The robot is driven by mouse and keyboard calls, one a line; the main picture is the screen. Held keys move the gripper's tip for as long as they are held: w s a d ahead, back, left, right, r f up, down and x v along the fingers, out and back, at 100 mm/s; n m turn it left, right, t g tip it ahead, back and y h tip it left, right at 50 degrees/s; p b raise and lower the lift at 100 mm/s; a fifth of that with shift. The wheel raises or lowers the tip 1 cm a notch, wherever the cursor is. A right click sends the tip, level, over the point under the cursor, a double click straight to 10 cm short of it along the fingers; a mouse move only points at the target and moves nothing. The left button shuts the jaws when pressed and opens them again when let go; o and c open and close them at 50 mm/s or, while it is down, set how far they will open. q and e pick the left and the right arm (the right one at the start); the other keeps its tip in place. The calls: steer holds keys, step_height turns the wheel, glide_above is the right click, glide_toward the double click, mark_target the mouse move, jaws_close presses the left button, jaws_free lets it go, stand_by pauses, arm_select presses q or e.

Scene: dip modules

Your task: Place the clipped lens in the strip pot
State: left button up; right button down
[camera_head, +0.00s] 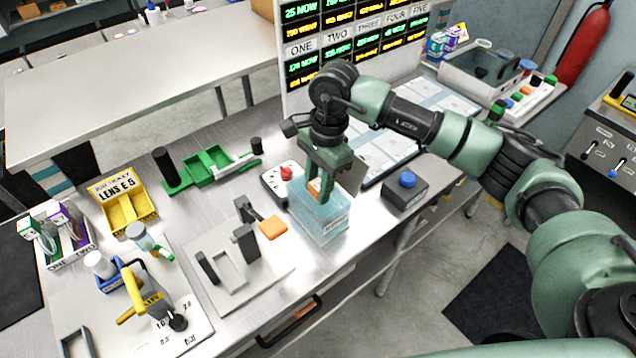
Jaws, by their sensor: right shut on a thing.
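My right gripper (320,188) points down over the clear, light-blue pot (322,222), which looks like the strip pot. It is shut on a small orange piece (314,187), which looks like the clip of the clipped lens. The lens itself is hard to make out behind the fingers and the pot's see-through wall. The fingertips are at the pot's mouth; I cannot tell how deep the held piece reaches. The pot's front has a small white label, too small to read. My left gripper is not in view.
Left of the pot is a grey fixture (228,272) with an orange pad (272,228). A white box with a red knob (286,173) is close behind the pot. A dark box with a blue button (406,180) stands to the right. A green tray (208,166) lies behind left.

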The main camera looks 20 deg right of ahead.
steer(key=shift+f, duration=0.2)
steer(key=c, duration=1)
jaws_free()
steer(key=shift+r, duration=0.1)
steer(key=shift+r, duration=0.25)
steer(key=r+b, duration=0.1)
steer(key=r, duration=0.3)
steer(key=d+r+b, duration=0.1)
steer(key=r, duration=0.2)
steer(key=r+b, duration=0.2)
steer(key=r, duration=0.2)
steer(key=shift+w+d+r, duration=0.3)
steer(key=shift+d+r, duration=0.05)
steer(key=shift+f, duration=0.1)
